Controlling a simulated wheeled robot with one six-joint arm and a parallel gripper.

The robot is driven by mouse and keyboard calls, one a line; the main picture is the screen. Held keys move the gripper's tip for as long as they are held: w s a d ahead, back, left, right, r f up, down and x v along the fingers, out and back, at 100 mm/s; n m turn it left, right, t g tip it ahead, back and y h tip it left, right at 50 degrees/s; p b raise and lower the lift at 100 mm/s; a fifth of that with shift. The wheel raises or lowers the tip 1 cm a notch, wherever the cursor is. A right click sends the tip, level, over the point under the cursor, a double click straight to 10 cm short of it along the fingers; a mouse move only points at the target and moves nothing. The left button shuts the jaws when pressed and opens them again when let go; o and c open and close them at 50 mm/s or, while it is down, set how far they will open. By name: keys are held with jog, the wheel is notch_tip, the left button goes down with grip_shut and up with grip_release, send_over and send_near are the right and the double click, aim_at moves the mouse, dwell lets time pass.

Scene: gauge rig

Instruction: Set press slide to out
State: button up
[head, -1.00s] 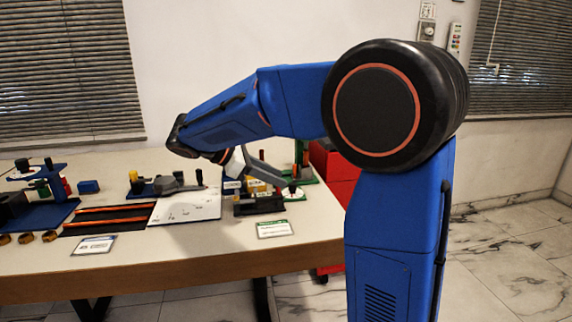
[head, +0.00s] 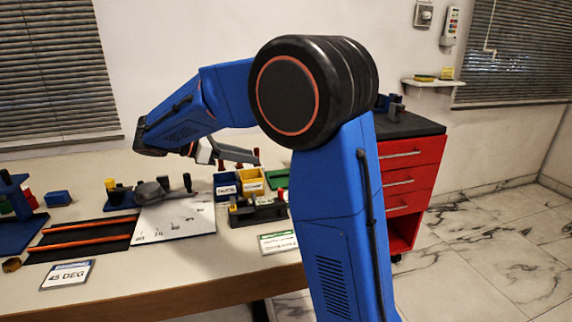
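My gripper (head: 236,153) hangs at the end of my blue arm above the back right part of the bench, in the head view. Its grey fingers show side-on, so I cannot tell whether they are open or shut. It appears above the blue and yellow bins, and I see nothing held. No part is clearly labelled as the press slide. A low black fixture (head: 262,213) with upright pegs stands at the right of the bench. A blue stand (head: 16,232) is cut off at the left edge. A blue-based fixture (head: 120,200) with yellow and black knobs stands farther back.
A white marked plate (head: 178,222) and a dark panel with orange rails (head: 75,252) lie on the bench (head: 190,268). A blue bin (head: 227,187) and yellow bin (head: 251,181) stand behind the black fixture. A red drawer cabinet (head: 412,180) stands right of my arm.

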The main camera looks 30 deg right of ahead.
jog(key=x, duration=1.4)
jog(key=shift+s+d+f, duration=0.1)
jog(key=shift+d+f, duration=0.05)
jog(key=shift+d, duration=0.2)
grip_shut()
